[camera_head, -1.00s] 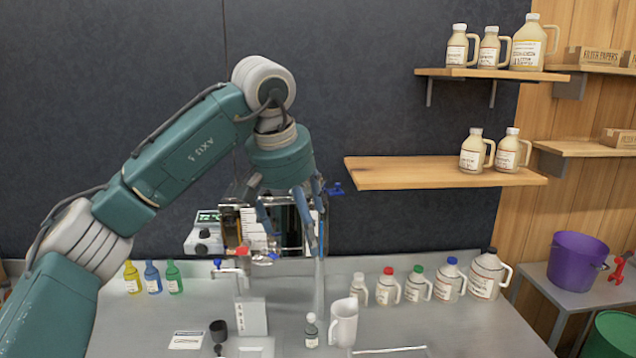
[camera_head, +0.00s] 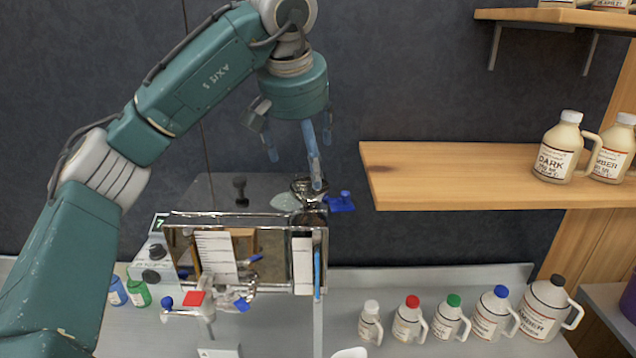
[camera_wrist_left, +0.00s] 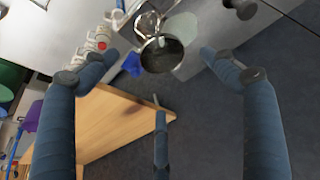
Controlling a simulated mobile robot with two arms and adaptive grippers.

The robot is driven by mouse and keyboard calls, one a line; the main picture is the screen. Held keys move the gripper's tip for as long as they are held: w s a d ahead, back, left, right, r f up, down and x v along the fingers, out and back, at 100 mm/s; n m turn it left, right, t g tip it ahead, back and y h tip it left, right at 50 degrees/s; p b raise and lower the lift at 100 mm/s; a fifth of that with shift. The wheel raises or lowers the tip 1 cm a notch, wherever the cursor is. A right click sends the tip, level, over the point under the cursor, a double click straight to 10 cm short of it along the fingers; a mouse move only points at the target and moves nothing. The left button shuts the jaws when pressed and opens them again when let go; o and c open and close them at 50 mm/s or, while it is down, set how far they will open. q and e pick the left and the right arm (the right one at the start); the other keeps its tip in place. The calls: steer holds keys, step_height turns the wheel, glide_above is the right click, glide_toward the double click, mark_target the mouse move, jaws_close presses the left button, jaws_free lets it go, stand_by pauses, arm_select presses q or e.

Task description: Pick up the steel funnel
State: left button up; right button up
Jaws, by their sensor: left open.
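A shiny round steel piece with an open mouth, which looks like the steel funnel (camera_head: 309,186), sits at the back right corner of the evaporator (camera_head: 186,256). In the left wrist view the funnel (camera_wrist_left: 162,55) shows as a bright rim around a dark inside, just beyond and between the fingertips. My left gripper (camera_head: 299,160) points down above it, open and empty; one finger overlaps the funnel in the head view. The left wrist view shows its three fingers spread (camera_wrist_left: 160,75). I cannot tell whether any finger touches the funnel. My right gripper is out of view.
A blue handle (camera_head: 340,202) sticks out right of the funnel, and a pale translucent piece (camera_head: 285,201) lies left of it. A wooden shelf (camera_head: 440,175) with jugs juts out at the right. Several capped jugs (camera_head: 408,318) stand along the bench.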

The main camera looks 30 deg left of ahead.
mark_target(309, 187)
arm_select(q)
steer(key=p+x, duration=0.1)
steer(key=x, duration=0.3)
steer(key=shift+s+f, duration=0.1)
steer(key=shift+w+f, duration=0.2)
steer(key=shift+f, duration=0.15)
steer(key=p+x, duration=0.1)
steer(key=x, duration=0.2)
steer(key=p+x, duration=0.1)
steer(key=shift+w+a+f+p, duration=0.1)
steer(key=shift+w+a+p, duration=0.2)
steer(key=shift+w+a+f, duration=0.1)
steer(key=shift+w+f, duration=0.05)
steer(key=shift+f, duration=0.3)
steer(key=c, duration=1.3)
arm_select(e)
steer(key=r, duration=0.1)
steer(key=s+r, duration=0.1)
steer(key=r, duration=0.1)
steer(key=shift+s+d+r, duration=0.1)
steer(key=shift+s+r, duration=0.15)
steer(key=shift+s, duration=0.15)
